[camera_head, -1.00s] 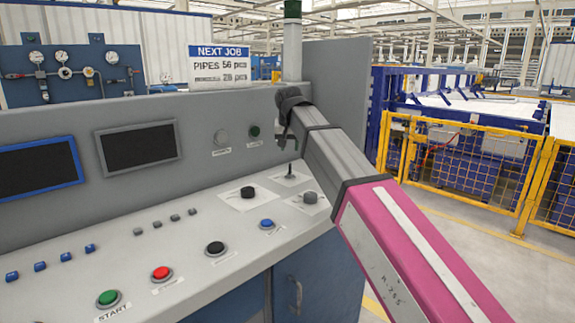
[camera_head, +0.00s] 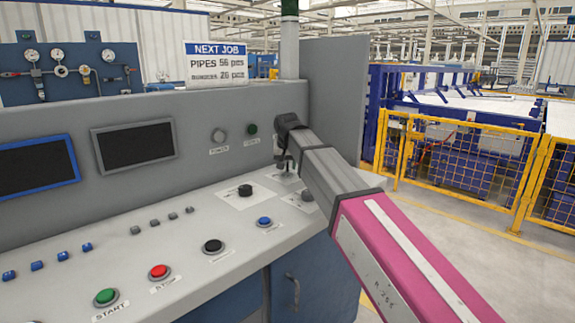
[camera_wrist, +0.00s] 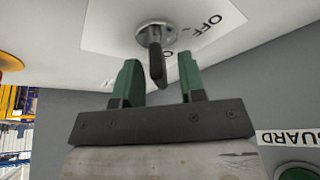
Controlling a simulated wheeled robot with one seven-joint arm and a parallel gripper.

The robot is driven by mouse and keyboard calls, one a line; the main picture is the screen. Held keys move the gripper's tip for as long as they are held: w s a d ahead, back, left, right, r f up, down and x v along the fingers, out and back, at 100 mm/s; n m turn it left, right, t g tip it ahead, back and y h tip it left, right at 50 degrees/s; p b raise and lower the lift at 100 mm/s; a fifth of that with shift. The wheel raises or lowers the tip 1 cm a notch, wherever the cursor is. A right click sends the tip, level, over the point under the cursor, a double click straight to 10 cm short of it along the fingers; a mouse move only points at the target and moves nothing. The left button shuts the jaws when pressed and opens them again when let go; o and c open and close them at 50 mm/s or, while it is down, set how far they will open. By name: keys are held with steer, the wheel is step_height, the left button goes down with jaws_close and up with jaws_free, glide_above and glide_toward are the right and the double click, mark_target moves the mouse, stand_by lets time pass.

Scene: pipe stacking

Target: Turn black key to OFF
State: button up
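The black key (camera_wrist: 157,62) shows in the wrist view. It stands out from a round metal collar on a white label plate (camera_wrist: 115,28), which bears the word OFF to the right of the key. My gripper (camera_wrist: 159,66) is open, with its green fingers on either side of the key's end. Gaps show between the key and both fingers. In the head view, my gripper (camera_head: 282,160) points down over the right rear of the console top and largely hides the key.
The console (camera_head: 130,225) carries a black knob (camera_head: 245,190), a blue button (camera_head: 264,222), a black button (camera_head: 213,246), a red button (camera_head: 159,272) and a green START button (camera_head: 106,297). Its upright panel stands close behind my gripper. A GUARD label (camera_wrist: 290,137) shows in the wrist view.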

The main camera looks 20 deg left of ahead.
jaws_close()
steer(key=shift+n, duration=0.4)
steer(key=n+g+y, duration=0.1)
steer(key=n, duration=0.2)
steer(key=shift+n+y, duration=0.3)
steer(key=shift+n, duration=0.1)
steer(key=n+g+y, duration=0.1)
steer(key=n, duration=0.3)
steer(key=shift+n, duration=0.3)
steer(key=n+g, duration=0.1)
steer(key=n, duration=0.1)
steer(key=n+g, duration=0.1)
steer(key=n, duration=0.1)
steer(key=shift+w+y, duration=0.1)
steer(key=shift+y, duration=0.2)
steer(key=n+g, duration=0.1)
steer(key=n, duration=0.3)
steer(key=shift+g, duration=0.3)
steer(key=shift+n, duration=0.5)
jaws_free()
